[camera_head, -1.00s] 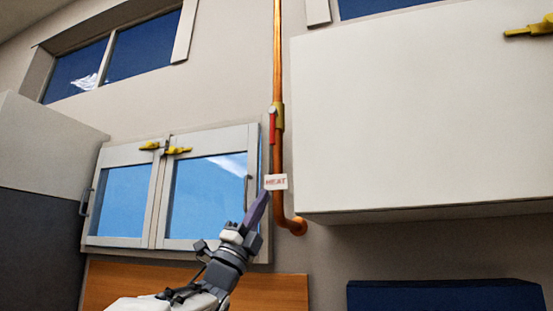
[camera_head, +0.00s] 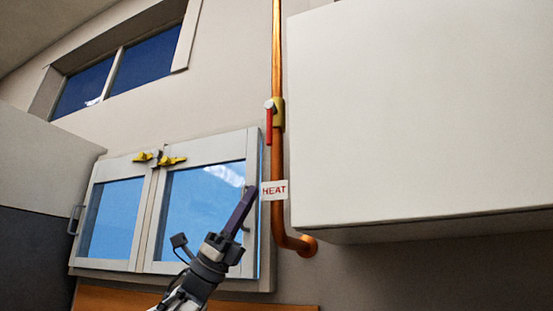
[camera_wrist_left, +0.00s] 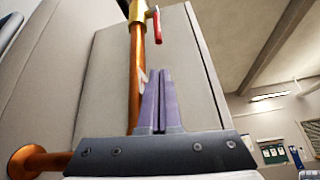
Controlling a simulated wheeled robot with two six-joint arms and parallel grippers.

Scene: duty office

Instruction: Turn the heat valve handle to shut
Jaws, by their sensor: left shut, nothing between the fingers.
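The red heat valve handle (camera_head: 268,127) hangs straight down along a copper pipe (camera_head: 278,60), below a yellow valve body (camera_head: 278,113). A white HEAT label (camera_head: 274,190) sits on the pipe below it. My left gripper (camera_head: 250,191) is shut and empty, pointing up, below and left of the handle and apart from it. In the left wrist view the closed purple fingers (camera_wrist_left: 159,75) point up along the pipe, with the red handle (camera_wrist_left: 156,27) above their tips. The label is mostly hidden behind the fingers there. My right gripper is not in view.
A large white cabinet (camera_head: 420,110) hangs close to the right of the pipe. A glazed double-door cabinet (camera_head: 207,203) with yellow latches (camera_head: 172,161) is on the left, behind my left arm. The pipe bends into the wall at the bottom (camera_head: 308,246).

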